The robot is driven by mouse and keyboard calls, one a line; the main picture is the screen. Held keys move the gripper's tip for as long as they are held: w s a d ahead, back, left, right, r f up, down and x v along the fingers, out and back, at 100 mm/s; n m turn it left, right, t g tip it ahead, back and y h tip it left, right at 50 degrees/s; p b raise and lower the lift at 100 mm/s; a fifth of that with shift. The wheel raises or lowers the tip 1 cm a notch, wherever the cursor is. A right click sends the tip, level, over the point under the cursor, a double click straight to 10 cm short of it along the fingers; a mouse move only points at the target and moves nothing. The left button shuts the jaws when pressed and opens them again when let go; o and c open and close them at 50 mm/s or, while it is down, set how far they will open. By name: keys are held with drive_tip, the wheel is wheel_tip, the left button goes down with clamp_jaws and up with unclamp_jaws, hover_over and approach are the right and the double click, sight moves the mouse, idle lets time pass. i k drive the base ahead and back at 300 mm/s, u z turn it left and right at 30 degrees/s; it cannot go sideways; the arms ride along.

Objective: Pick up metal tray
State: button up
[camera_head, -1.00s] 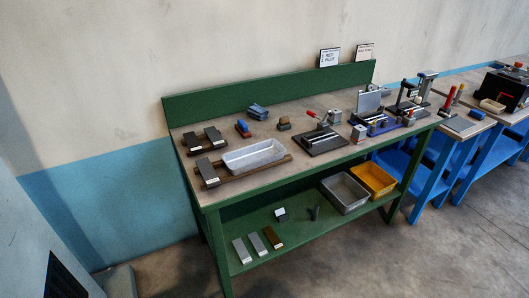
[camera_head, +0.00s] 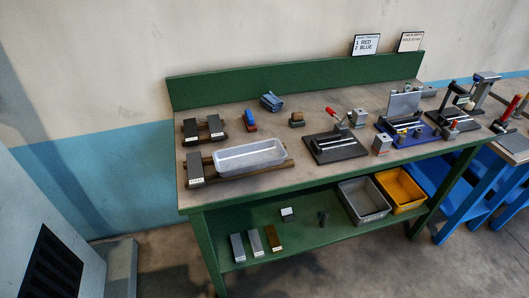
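A pale metal-looking tray (camera_head: 250,165) lies on a brown wooden board on top of the green workbench (camera_head: 330,177), near its front left. It looks empty. A darker grey tray (camera_head: 369,217) stands on the bench's lower shelf, left of a yellow tray (camera_head: 408,207). I cannot tell from the pictures alone which of the two grey trays is the metal tray. My gripper is not in view.
Left of the pale tray stands a grey block (camera_head: 195,167). Vices and fixtures, such as a dark plate with a red handle (camera_head: 335,147), fill the bench's right part. Several small blocks lie on the lower shelf. Blue benches (camera_head: 480,195) stand at the right. Bare floor shows in front.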

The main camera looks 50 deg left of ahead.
sight(239, 160)
drive_tip(key=i, duration=1.85)
drive_tip(key=u, duration=3.5)
